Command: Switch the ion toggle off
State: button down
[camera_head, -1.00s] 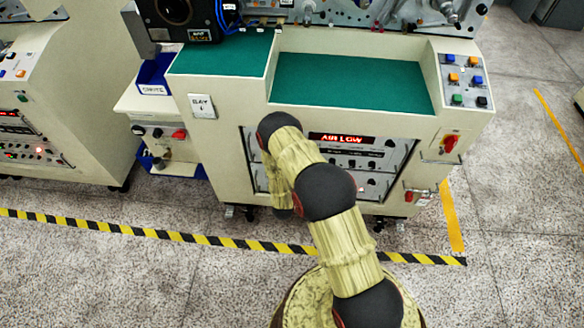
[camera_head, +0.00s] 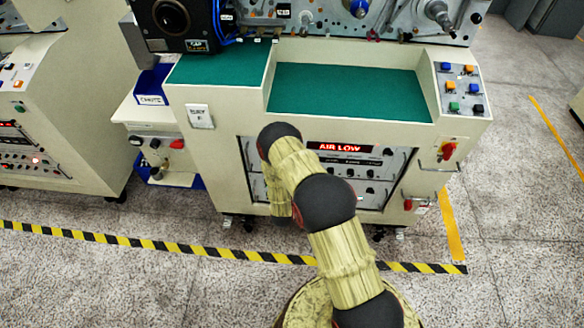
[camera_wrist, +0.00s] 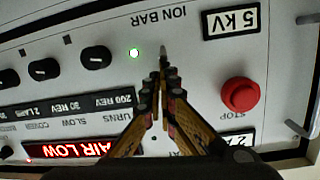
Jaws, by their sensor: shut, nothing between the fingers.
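The ION BAR label (camera_wrist: 157,20) shows upside down in the wrist view, on a pale panel. A lit green lamp (camera_wrist: 134,53) is beside it. A small grey toggle lever (camera_wrist: 164,48) seems to stand just beyond my fingertips, below the label; its position is hard to tell. My gripper (camera_wrist: 162,78) is shut and empty, its tips close to the lever; I cannot tell whether they touch it. In the head view my arm hides the gripper and the toggle.
A red STOP button (camera_wrist: 240,94) is right of the fingers, near a 5 KV display (camera_wrist: 231,20). Black knobs (camera_wrist: 96,57) are on the left. The red AIR LOW display (camera_head: 340,147) is on the machine front. Yellow-black floor tape (camera_head: 200,249) runs before the machine.

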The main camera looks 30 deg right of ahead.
jog(key=shift+s+a+f+b, duration=0.15)
jog(key=shift+s+f+b, duration=0.05)
jog(key=shift+f+b, duration=0.15)
jog(key=shift+s+a+f+b, duration=0.15)
jog(key=shift+s+f+b, duration=0.1)
jog(key=shift+f+b, duration=0.15)
dwell(0.3)
